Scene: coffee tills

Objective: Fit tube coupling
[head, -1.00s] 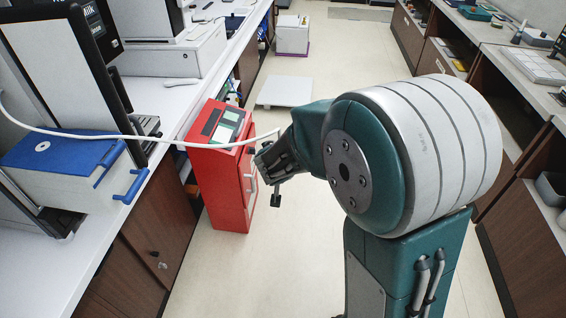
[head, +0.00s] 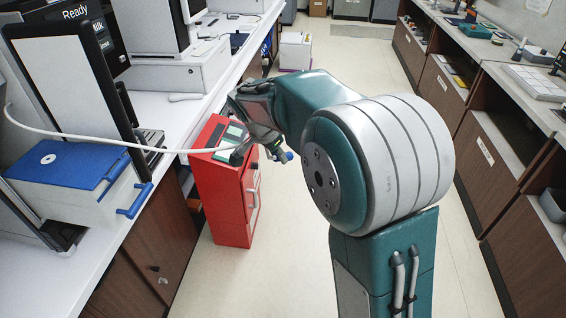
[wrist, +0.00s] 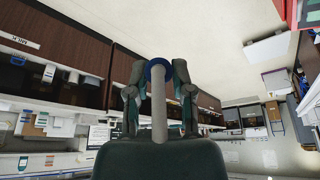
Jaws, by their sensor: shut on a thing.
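A white tube (head: 100,141) runs from the machine at the left across the aisle to my gripper (head: 274,152), sagging slightly. My gripper is shut on the tube's end, above and beside the red cabinet. A blue collar (wrist: 155,66) on the tube shows between the two fingers in the wrist view, with the pale tube (wrist: 159,112) running back towards the camera. A small blue tip (head: 289,156) shows at the gripper in the head view. The arm partly hides the grip. I cannot make out a mating socket.
The red cabinet (head: 224,200) stands on the floor against the left counter (head: 150,212). A blue-lidded white box (head: 65,165) and a screen reading "Ready" (head: 82,35) are on that counter.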

